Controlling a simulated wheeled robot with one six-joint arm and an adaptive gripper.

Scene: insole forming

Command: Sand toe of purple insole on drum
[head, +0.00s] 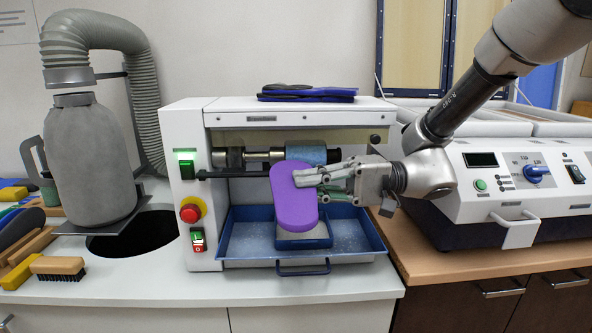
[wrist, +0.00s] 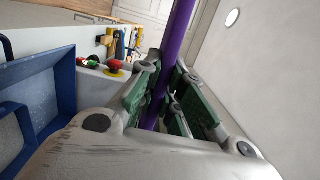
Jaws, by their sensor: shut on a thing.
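The purple insole (head: 290,205) hangs nearly upright in front of the sanding machine, above its blue tray. My gripper (head: 322,178) is shut on its right edge from the right side. In the wrist view the insole (wrist: 178,50) shows edge-on as a purple strip between the green-padded fingers (wrist: 162,98). The blue-grey sanding drum (head: 306,153) sits on a metal shaft in the machine opening. The insole's upper end is just below and in front of the drum; I cannot tell whether they touch.
The sanding machine (head: 185,240) has a green lit switch and a red stop button (head: 190,213). Its blue tray (head: 350,257) juts out below the insole. A white heating unit (head: 480,205) stands right.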

